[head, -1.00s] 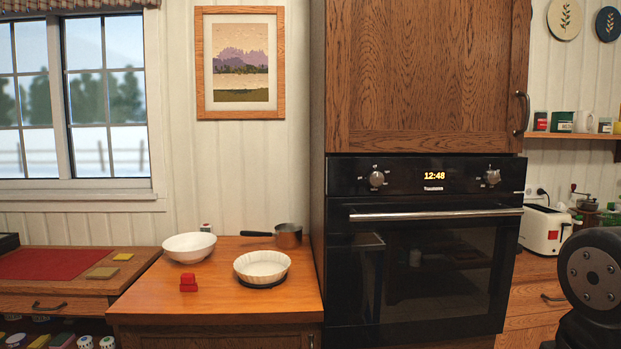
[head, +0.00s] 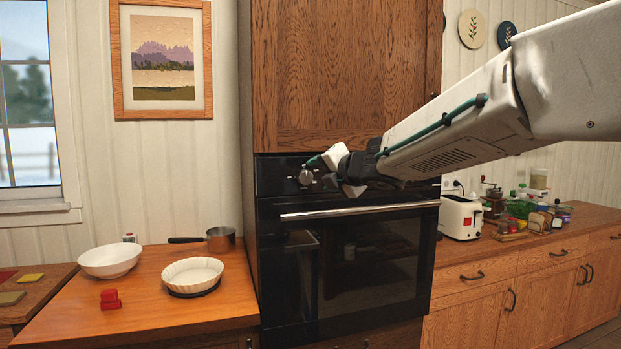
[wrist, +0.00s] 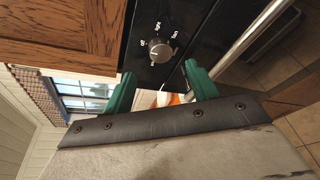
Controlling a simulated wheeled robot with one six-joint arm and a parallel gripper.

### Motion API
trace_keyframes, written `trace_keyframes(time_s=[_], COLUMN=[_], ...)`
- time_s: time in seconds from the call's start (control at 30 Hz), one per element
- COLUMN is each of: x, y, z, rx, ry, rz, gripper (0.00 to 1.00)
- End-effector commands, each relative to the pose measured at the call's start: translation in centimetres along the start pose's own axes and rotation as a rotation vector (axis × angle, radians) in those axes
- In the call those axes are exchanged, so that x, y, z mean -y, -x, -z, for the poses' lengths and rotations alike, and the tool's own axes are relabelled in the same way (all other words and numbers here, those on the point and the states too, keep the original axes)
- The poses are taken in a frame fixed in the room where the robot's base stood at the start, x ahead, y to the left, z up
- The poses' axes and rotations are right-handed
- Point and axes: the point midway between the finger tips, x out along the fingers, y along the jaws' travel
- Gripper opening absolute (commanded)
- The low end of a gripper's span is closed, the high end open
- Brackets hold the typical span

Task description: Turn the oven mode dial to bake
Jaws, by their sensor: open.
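The black oven (head: 350,275) is set in a wooden cabinet. My gripper (head: 333,170) is in front of the panel, just right of this dial. In the wrist view my gripper (wrist: 160,88) is open, its green fingertips apart and empty. The dial lies beyond the gap, not between the fingers. My arm hides the clock and right dial.
The oven door handle (head: 360,210) runs below the panel, close under my gripper. A toaster (head: 460,217) stands at right.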

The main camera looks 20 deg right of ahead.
Motion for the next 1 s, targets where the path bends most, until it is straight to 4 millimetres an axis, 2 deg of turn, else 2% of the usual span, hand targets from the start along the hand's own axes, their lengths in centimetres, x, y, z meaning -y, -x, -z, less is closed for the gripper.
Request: trace_keyframes(time_s=[0.2,0.4,0.53,0.77,0.8,0.93,0.97,1.0], x=[0.1,0.1,0.1,0.1,0.1,0.1,0.1,0.1], y=[-3.5,-6.1,-6.8,-6.9,-6.9,-6.9,-6.9,-6.8], z=[0.1,0.0,0.0,0.0,0.0,0.0,0.0,0.0], rx=[-0.001,0.001,0.002,0.002,0.002,0.002,0.002,0.002], ry=[-0.002,-0.003,-0.003,-0.003,-0.003,-0.003,-0.003,-0.003], rz=[0.002,0.003,0.003,0.003,0.003,0.003,0.003,0.003], gripper=[0.58,0.58,0.58,0.58,0.55,0.19,0.14,0.14])
